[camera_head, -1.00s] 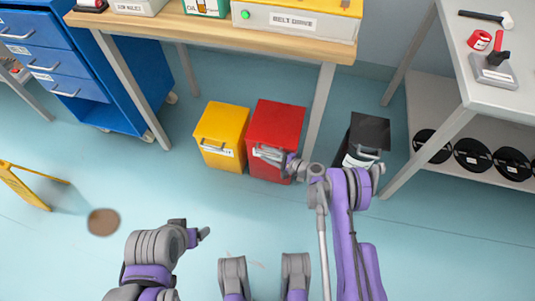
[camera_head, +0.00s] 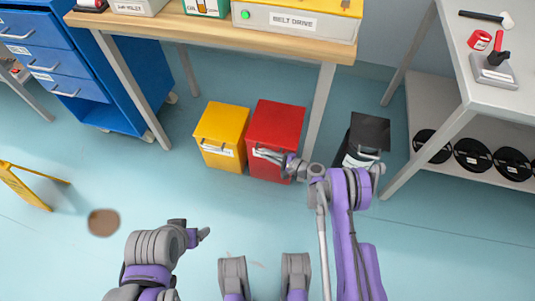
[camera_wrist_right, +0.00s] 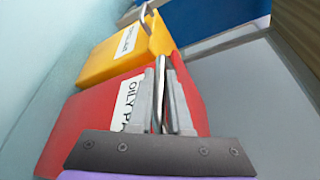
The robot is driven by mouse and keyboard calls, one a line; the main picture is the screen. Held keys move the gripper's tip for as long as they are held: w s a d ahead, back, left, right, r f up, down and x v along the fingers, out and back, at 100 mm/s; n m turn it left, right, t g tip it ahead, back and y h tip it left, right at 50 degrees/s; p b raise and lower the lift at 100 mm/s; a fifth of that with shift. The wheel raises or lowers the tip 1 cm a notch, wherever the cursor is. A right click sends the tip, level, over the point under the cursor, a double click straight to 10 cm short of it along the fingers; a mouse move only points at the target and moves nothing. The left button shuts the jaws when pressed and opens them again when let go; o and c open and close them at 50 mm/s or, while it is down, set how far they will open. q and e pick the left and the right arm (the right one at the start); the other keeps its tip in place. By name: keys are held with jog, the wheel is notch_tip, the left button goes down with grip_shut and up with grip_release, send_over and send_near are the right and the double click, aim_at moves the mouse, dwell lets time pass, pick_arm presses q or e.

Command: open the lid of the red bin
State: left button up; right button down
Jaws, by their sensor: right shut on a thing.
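The red bin (camera_head: 275,128) stands on the floor in front of the workbench, and its lid looks closed. My right gripper (camera_head: 266,154) is at the upper front of the bin, shut on the lid's handle. In the right wrist view the gripper's fingers (camera_wrist_right: 164,92) close around the metal handle (camera_wrist_right: 160,65), and the red bin (camera_wrist_right: 85,115) shows a white label, partly hidden, starting "OILY". My left gripper (camera_head: 202,234) is low over the floor, away from the bins; its jaws are too small to read.
A yellow bin (camera_head: 222,128) stands close to the left of the red one, and a black bin (camera_head: 370,132) stands to the right past a table leg. The workbench (camera_head: 200,24) overhangs behind. A yellow floor sign (camera_head: 25,188) and a brown spill (camera_head: 103,222) are at the left.

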dwell(0.7)
jog(key=shift+r, duration=0.5)
jog(key=w+d+r+m+g+p, duration=0.1)
jog(key=w+r+m+p, duration=0.1)
jog(key=r, duration=0.6)
jog(key=w+r+m+g+p, duration=0.2)
jog(key=w+r+m, duration=0.1)
jog(key=r, duration=0.4)
jog(key=shift+d+r, duration=0.4)
jog(key=shift+w, duration=0.1)
jog(key=c, duration=0.8)
grip_release()
jog(key=shift+c, duration=0.2)
